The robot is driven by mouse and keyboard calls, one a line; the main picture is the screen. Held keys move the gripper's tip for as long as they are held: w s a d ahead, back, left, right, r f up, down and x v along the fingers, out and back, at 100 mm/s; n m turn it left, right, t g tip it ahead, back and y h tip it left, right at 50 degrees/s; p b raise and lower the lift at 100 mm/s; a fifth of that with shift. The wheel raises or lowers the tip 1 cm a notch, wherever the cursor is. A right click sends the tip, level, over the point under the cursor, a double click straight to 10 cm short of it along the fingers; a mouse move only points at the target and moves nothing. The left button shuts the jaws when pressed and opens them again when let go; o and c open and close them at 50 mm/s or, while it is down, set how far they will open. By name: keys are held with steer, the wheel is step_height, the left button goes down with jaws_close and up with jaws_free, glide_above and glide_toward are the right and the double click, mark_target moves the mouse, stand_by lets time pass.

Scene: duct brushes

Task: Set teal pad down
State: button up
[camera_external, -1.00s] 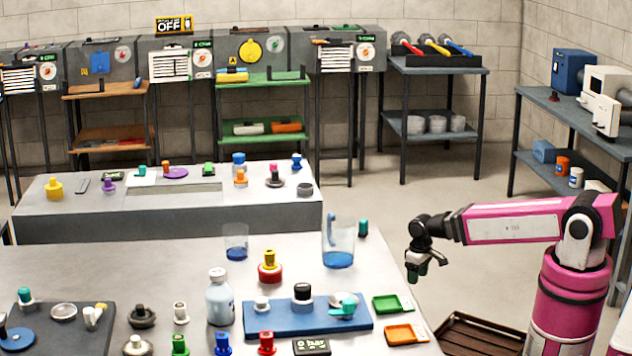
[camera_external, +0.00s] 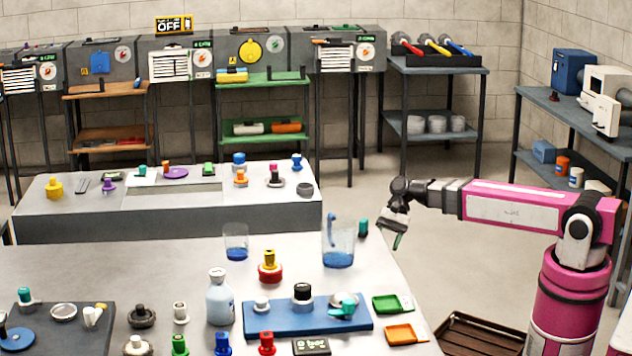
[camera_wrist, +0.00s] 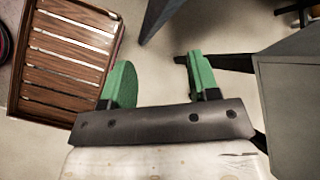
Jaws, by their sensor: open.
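My gripper (camera_external: 398,240) is open and empty, in the air just off the right edge of the near table. In the wrist view its two green fingers (camera_wrist: 162,80) stand apart with only floor showing between them. A teal piece (camera_external: 344,308) lies on a pale round part at the right end of the blue board (camera_external: 262,322); it may be the teal pad, but I cannot tell its exact shape. My gripper is up and to the right of it, well apart from it. A teal-topped item (camera_external: 363,227) stands near the table's right edge, close left of my gripper.
A clear jug with blue liquid (camera_external: 338,246) stands left of my gripper. A green tray (camera_external: 393,304) and an orange tray (camera_external: 406,333) lie near the table's right edge. A brown slatted tray (camera_wrist: 68,52) is on the floor below. Several knobs and a bottle (camera_external: 219,300) crowd the front.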

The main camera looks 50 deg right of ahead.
mark_target(364, 226)
steer(key=w+a+r+m+g+y, duration=0.1)
steer(key=a+r+m+y, duration=0.15)
steer(key=r, duration=0.45)
steer(key=w+a+r+m+g+y, duration=0.1)
steer(key=a+r+m+y, duration=0.15)
steer(key=r, duration=0.55)
steer(key=x, duration=1)
steer(key=shift+f, duration=0.35)
jaws_close()
